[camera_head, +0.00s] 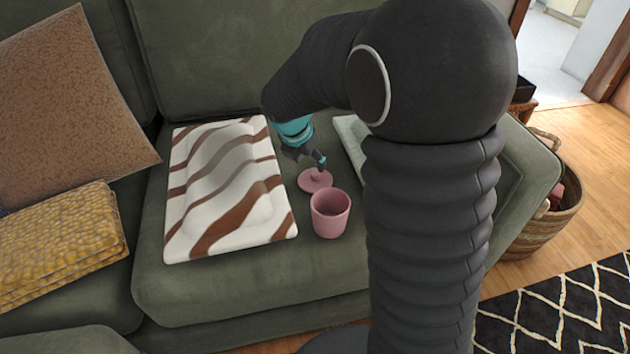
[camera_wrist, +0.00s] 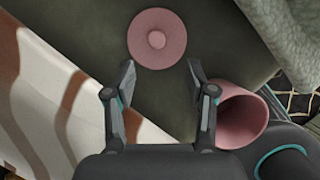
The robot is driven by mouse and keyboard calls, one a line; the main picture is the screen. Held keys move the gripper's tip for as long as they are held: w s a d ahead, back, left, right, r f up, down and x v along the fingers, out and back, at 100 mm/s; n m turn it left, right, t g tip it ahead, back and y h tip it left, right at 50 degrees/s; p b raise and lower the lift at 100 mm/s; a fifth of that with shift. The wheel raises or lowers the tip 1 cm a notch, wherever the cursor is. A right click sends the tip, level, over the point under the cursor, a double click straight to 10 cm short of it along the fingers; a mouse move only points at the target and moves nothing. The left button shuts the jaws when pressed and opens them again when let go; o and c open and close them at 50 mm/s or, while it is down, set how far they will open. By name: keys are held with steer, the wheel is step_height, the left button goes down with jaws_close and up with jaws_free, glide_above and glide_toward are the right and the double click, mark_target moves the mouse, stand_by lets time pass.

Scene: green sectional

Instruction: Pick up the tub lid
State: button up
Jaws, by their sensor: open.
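The tub lid (camera_head: 314,180) is a round pink disc with a small knob in its middle. It lies flat on the green sofa seat just behind the pink tub (camera_head: 331,214), which stands upright and open. In the wrist view the lid (camera_wrist: 157,38) is ahead of my gripper, roughly centred between the fingers and beyond their tips. My gripper (camera_wrist: 160,75) is open and empty. The tub (camera_wrist: 241,114) is right of the right finger in the wrist view.
A white and brown striped cushion (camera_head: 228,185) lies left of the lid; it also shows in the wrist view (camera_wrist: 60,110). A pale grey textured item (camera_head: 352,138) lies to the right, partly behind my arm. A yellow folded blanket (camera_head: 60,240) and a brown pillow (camera_head: 65,105) are far left.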

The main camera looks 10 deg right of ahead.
mark_target(315, 173)
steer(key=shift+w+b+x, duration=0.15)
steer(key=shift+b+x, duration=0.05)
steer(key=shift+x, duration=1.8)
steer(key=shift+w+b+x, duration=0.1)
steer(key=shift+b+x, duration=0.1)
steer(key=shift+x, duration=1.8)
steer(key=shift+a, duration=0.15)
steer(key=c, duration=1)
